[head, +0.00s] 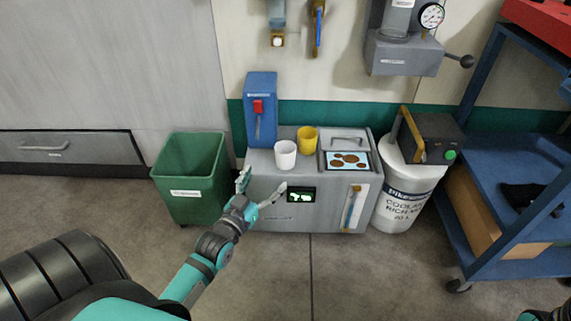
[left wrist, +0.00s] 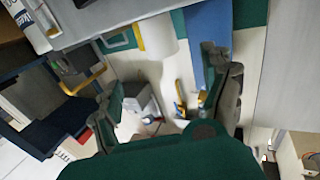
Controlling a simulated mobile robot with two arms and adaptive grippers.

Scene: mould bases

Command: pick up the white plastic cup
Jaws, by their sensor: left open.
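The white plastic cup (head: 286,155) stands upright on the front left part of the grey cabinet top. A yellow cup (head: 308,139) stands just behind it to the right. My left gripper (head: 262,184) is open and empty, in front of the cabinet and below and left of the white cup, apart from it. In the left wrist view the white cup (left wrist: 161,36) shows at the top, beyond the spread fingers of the left gripper (left wrist: 163,76), with the yellow cup (left wrist: 140,32) partly hidden behind it.
A blue dispenser (head: 261,110) with a red lever stands behind the cup to the left. A framed panel (head: 347,160) lies to the right on the cabinet (head: 270,190). A green bin (head: 188,180) stands left, a white coolant bucket (head: 400,200) right, and a blue cart (head: 490,190) far right.

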